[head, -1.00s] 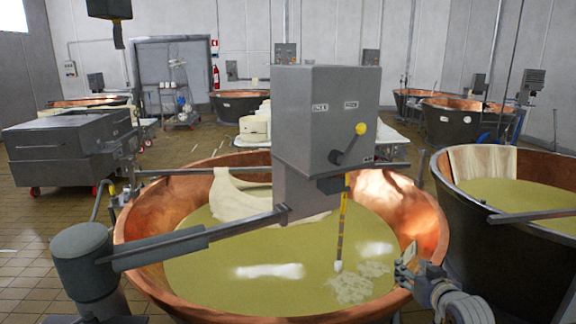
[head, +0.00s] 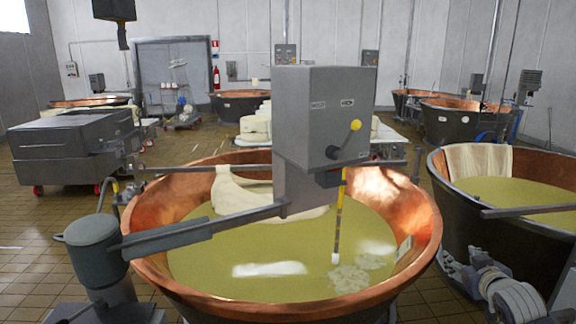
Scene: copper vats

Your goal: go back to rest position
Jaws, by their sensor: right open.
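My right gripper (head: 450,262) is at the lower right of the head view, outside the large copper vat (head: 285,306) and just right of its rim. Its jaws are open and I see nothing between them. Part of my right arm shows behind it at the bottom right. My left gripper is not in view. A small pale flat piece (head: 403,249) rests against the inner right wall of the vat, apart from the gripper.
The vat holds yellowish liquid (head: 215,258) and a pale cloth (head: 240,198). A grey machine box (head: 325,120) with an arm stands over it. A second vat (head: 445,205) stands close on the right. Tiled floor (head: 30,240) is free at left.

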